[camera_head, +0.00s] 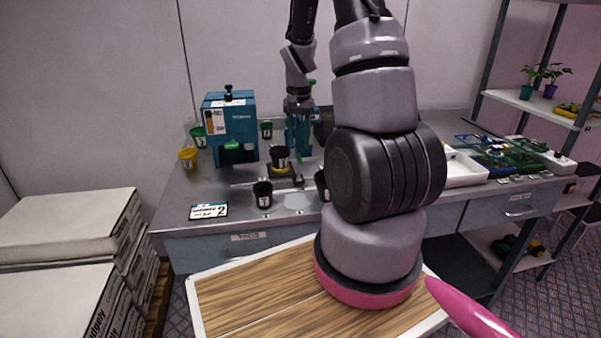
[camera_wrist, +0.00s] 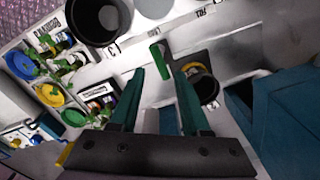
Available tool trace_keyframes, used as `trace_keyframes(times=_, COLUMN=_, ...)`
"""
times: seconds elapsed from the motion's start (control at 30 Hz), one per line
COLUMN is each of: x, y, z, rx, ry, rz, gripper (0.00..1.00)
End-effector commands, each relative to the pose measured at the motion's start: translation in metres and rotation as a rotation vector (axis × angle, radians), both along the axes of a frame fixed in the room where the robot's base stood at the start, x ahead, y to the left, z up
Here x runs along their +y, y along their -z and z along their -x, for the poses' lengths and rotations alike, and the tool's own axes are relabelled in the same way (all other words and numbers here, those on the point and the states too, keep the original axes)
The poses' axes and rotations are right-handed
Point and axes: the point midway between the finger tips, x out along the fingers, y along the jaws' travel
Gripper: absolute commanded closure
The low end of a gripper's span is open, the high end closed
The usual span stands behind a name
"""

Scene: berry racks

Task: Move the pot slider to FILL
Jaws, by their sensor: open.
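The pot slider (camera_wrist: 193,50) is a dark carrier holding a black pot (camera_wrist: 205,88), on a pale bench surface in the wrist view. In the head view the black pot (camera_head: 279,156) sits over a yellow ring on the bench, left of my gripper's fingertips. A slim green upright piece (camera_wrist: 157,60) stands just beyond the gap between my fingers; I cannot tell if it is the slider's handle. My gripper (camera_wrist: 159,78) is open and empty, with the pot just right of its right finger. It also shows in the head view (camera_head: 298,150).
A teal press-like machine (camera_head: 231,122) stands at the bench's back left. Another black pot (camera_head: 263,194) is near the front edge by a number card (camera_head: 209,211). A white tray (camera_head: 463,170) and green-and-blue items lie right. Stacked boxes (camera_head: 70,225) stand left.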

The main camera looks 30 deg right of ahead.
Motion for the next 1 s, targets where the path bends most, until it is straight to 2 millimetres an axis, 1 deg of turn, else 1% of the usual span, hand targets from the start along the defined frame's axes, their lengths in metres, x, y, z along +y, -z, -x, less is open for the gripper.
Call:
trace_keyframes(times=0.17, x=-0.001, y=0.021, z=0.000, rx=0.005, ry=0.000, rz=-0.001, gripper=0.53)
trace_keyframes(times=0.4, x=0.000, y=0.067, z=0.001, rx=0.006, ry=0.000, rz=-0.001, gripper=0.53)
trace_keyframes(times=0.5, x=0.000, y=0.083, z=0.001, rx=0.006, ry=0.000, rz=-0.001, gripper=0.53)
trace_keyframes(times=0.6, x=0.000, y=0.096, z=0.001, rx=0.004, ry=0.001, rz=-0.001, gripper=0.53)
trace_keyframes(times=0.77, x=0.000, y=0.106, z=0.000, rx=0.002, ry=0.000, rz=-0.001, gripper=0.53)
trace_keyframes(times=1.0, x=0.000, y=0.107, z=0.000, rx=0.000, ry=0.000, rz=0.000, gripper=0.53)
